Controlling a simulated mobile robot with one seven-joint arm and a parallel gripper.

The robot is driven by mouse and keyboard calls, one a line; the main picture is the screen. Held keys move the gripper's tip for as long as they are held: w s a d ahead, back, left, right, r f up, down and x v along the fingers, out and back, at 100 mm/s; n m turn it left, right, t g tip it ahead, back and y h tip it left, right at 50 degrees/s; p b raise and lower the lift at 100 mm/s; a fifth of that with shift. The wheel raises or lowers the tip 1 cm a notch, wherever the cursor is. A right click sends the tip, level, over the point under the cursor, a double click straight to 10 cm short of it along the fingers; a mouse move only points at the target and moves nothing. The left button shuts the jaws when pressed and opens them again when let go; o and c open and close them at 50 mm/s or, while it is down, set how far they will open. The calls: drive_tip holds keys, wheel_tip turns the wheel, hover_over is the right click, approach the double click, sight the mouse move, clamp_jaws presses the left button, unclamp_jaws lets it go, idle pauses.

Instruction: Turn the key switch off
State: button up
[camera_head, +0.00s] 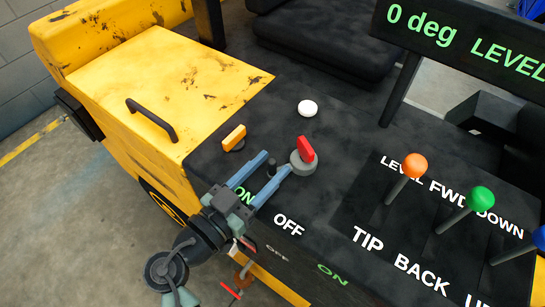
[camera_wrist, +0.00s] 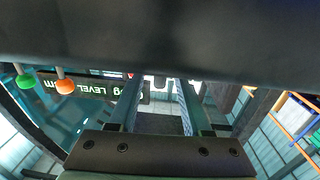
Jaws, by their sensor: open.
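A red key-shaped handle (camera_head: 306,149) stands on a round grey base (camera_head: 303,165) on the black console. My gripper (camera_head: 275,163) reaches over the console from the front left, its two blue-grey fingers apart. The right fingertip is close to the grey base; I cannot tell if they touch. A green ON label (camera_head: 243,195) and a white OFF label (camera_head: 288,225) lie near my gripper. In the wrist view the fingers (camera_wrist: 157,82) are spread, and what lies between them is unclear.
A yellow switch (camera_head: 234,137) and a white button (camera_head: 308,108) are on the console. Levers with orange (camera_head: 415,165) and green (camera_head: 481,198) knobs stand at the right. A display panel (camera_head: 460,40) rises at the back right. A red handle (camera_head: 231,291) is low at the front.

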drive_tip(key=shift+x, duration=0.85)
clamp_jaws()
idle(0.8)
